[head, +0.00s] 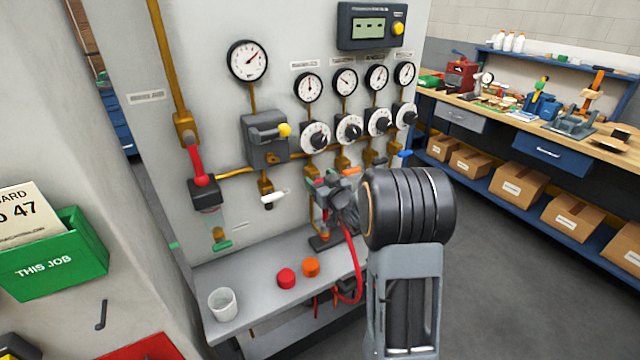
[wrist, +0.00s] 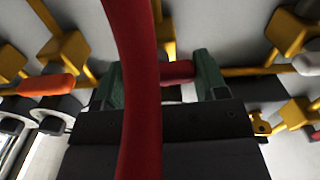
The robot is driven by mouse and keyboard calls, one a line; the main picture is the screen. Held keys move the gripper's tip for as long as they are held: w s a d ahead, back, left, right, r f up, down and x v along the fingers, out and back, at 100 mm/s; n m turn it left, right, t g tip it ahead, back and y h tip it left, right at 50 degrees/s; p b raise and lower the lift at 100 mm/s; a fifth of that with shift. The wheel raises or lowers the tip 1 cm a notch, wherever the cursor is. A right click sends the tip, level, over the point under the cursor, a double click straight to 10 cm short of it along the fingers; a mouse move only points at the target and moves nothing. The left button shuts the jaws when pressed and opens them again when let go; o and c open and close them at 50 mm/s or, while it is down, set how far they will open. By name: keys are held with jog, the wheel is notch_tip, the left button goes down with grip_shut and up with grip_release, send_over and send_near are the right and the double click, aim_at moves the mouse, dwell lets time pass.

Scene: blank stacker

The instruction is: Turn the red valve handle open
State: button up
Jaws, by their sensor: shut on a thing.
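The red valve handle (wrist: 178,71) sits between the two green-padded fingers of my gripper (wrist: 160,78) in the wrist view. The gripper is shut on it. In the head view my gripper (head: 326,190) is at the panel's lower pipe row, between a white handle (head: 273,196) and an orange handle (head: 350,171). The red handle is mostly hidden there by the gripper. A red hose (wrist: 130,90) crosses in front of the wrist camera and hides part of the left finger and handle.
Dials and gauges (head: 308,87) stand above the valves. A blue handle (head: 405,153) is further right. Below, a grey shelf (head: 250,300) holds a white cup (head: 223,303), a red cap (head: 286,278) and an orange cap (head: 311,267). A workbench (head: 500,115) stands at the right beyond open floor.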

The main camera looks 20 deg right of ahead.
jog(key=n+b, duration=0.1)
jog(key=b, duration=0.1)
jog(key=n+b, duration=0.2)
jog(key=b, duration=0.1)
jog(key=shift+a+f, duration=0.1)
jog(key=shift+f, duration=0.3)
jog(key=n+b, duration=0.5)
jog(key=b, duration=0.2)
jog(key=shift+a+n+b, duration=0.15)
jog(key=shift+n+b, duration=0.15)
jog(key=shift+n, duration=0.1)
jog(key=n+b, duration=0.5)
jog(key=shift+a+r+n+b, duration=0.1)
jog(key=shift+n+b, duration=1.3)
jog(key=shift+n, duration=0.3)
jog(key=o, duration=0.9)
jog(key=shift+o, duration=0.2)
